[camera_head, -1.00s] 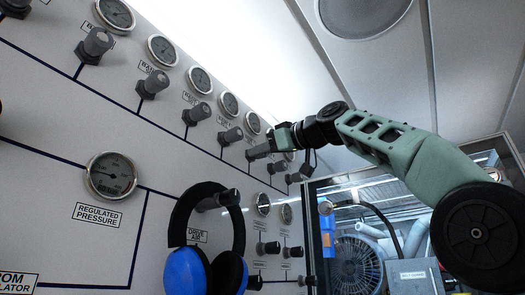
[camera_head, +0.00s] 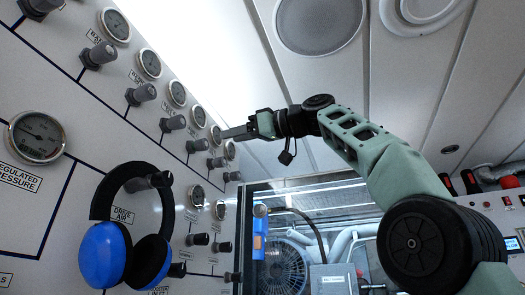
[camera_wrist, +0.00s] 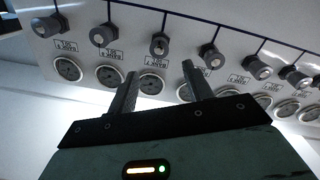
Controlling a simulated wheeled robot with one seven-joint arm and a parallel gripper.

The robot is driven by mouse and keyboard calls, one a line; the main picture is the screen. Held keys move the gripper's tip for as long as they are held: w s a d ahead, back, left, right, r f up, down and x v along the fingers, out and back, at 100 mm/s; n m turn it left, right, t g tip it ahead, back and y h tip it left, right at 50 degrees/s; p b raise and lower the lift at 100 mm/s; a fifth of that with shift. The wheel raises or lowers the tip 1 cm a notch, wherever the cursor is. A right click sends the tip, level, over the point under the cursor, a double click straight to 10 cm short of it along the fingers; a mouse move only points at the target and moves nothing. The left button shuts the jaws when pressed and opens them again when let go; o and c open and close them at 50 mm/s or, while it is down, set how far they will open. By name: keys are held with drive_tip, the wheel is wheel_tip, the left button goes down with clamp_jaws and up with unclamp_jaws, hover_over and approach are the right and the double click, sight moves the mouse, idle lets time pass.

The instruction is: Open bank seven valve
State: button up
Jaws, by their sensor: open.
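A row of grey bank valve knobs runs along the white panel, with one knob (camera_head: 142,93) in the near part and smaller ones (camera_head: 217,162) farther off. Lettering on the bank labels is too small or blurred to tell which knob is bank seven. My gripper (camera_head: 228,134) is by the far gauges of that row. In the wrist view my gripper (camera_wrist: 159,72) is open and empty, its two fingers apart over the gauges. A knob (camera_wrist: 159,44) lies beyond the gap between the fingertips, apart from them. Other knobs (camera_wrist: 103,34) stand to either side.
Round gauges (camera_head: 149,64) line the panel beside the knobs. Blue headphones (camera_head: 130,235) hang from the panel at lower left. A window (camera_head: 300,190) with a fan behind it stands at the far end. A console with red parts (camera_head: 490,180) is at right.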

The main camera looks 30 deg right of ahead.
drive_tip(key=b+v, duration=0.1)
drive_tip(key=v, duration=0.6)
drive_tip(key=shift+f, duration=0.15)
idle(0.3)
